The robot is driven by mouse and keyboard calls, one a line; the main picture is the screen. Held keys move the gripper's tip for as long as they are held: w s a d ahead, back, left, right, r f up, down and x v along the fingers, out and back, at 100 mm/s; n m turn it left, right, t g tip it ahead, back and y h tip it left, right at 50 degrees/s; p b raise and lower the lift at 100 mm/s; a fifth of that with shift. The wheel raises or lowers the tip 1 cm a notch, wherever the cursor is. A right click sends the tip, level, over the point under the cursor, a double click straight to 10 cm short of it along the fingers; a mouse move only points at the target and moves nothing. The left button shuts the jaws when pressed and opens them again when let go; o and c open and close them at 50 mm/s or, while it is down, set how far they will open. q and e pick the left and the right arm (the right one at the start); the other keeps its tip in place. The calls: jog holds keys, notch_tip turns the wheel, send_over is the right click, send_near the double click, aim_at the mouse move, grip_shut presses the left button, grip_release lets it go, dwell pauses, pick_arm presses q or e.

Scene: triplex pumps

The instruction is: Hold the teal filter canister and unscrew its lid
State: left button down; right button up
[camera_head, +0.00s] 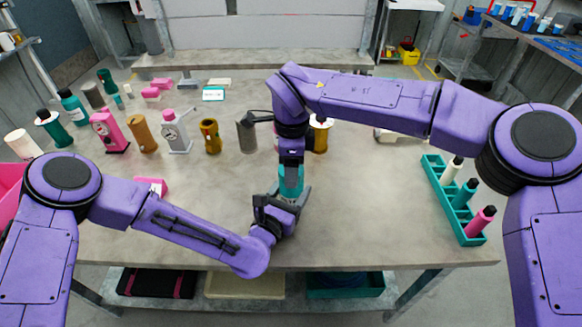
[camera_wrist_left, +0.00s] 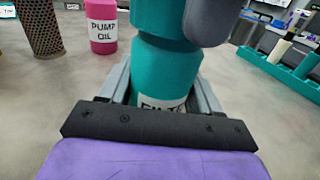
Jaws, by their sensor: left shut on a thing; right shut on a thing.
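The teal filter canister (camera_head: 291,181) stands upright near the front middle of the table; in the left wrist view its body (camera_wrist_left: 164,72) carries a partly hidden white label. My left gripper (camera_head: 278,205) is shut around the canister's lower body. The teal lid (camera_wrist_left: 158,18) sits on top of the canister, with only a narrow step between them visible. My right gripper (camera_head: 291,160) comes down from above and is shut on the lid; one dark finger (camera_wrist_left: 207,20) shows beside the lid in the left wrist view. The right fingertips are partly hidden in the head view.
A teal rack (camera_head: 447,205) with several bottles stands at the table's right. Pumps, bottles and cans, including a pink pump (camera_head: 108,132) and a brown can (camera_head: 210,136), line the left and back. The table (camera_head: 370,220) is clear between canister and rack.

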jog(key=shift+r, duration=0.85)
jog(key=shift+r, duration=2)
pick_arm(q)
jog(key=shift+c, duration=0.7)
grip_release()
jog(key=shift+s, duration=0.1)
pick_arm(e)
jog(key=shift+f, duration=0.1)
